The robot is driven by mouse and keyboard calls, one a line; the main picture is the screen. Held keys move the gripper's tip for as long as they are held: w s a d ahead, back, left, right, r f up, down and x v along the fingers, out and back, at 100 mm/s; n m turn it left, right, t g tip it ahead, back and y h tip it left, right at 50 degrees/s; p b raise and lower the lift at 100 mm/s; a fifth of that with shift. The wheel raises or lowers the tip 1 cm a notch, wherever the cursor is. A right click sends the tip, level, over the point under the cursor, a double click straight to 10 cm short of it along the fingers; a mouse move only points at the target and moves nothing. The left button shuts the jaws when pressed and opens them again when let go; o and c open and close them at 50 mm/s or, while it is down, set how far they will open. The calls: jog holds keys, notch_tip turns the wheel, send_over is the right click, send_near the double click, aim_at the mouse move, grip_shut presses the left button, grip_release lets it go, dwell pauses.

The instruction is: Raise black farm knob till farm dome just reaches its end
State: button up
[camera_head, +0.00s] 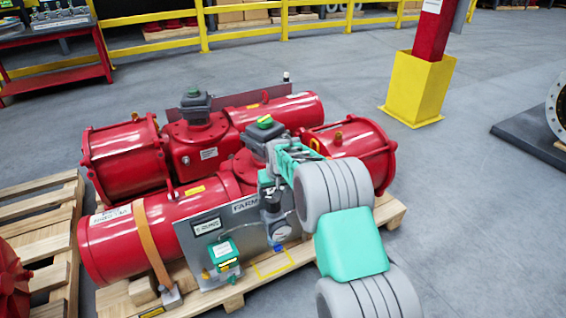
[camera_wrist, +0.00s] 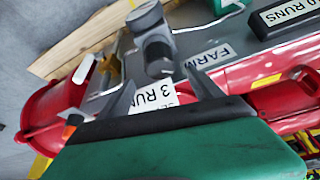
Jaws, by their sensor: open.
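The grey panel (camera_head: 205,243) with the FARM label stands on the front of the near red actuator. My gripper (camera_wrist: 160,76) is open, with one finger on each side of the knob's near end. I cannot tell whether they touch it. In the head view my arm partly covers this area. A green-topped cap (camera_head: 265,122) sits on the near actuator; I cannot tell whether it is the dome.
A second red actuator (camera_head: 195,141) lies behind on the same wooden pallet (camera_head: 390,212). A green box (camera_head: 223,254) is at the panel's lower left. An orange strap (camera_head: 150,245) crosses the near cylinder.

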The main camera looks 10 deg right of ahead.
jog(key=s+f+p+v, duration=0.1)
jog(key=p+v, duration=0.4)
jog(key=v, duration=0.8)
jog(key=s+f+p+v, duration=0.1)
jog(key=s+p+v, duration=0.3)
jog(key=v, duration=1)
jog(key=shift+s+a+p, duration=0.25)
jog(key=shift+a+p, duration=0.2)
jog(key=shift+p, duration=0.15)
jog(key=shift+r, duration=0.1)
jog(key=s+r+p, duration=0.6)
jog(key=s, duration=0.4)
jog(key=s+r+g+p, duration=0.1)
jog(key=s+r+p, duration=0.5)
jog(key=s, duration=0.5)
jog(key=shift+s+r, duration=0.35)
jog(key=shift+r, duration=0.25)
jog(key=shift+a, duration=0.1)
dwell(1.8)
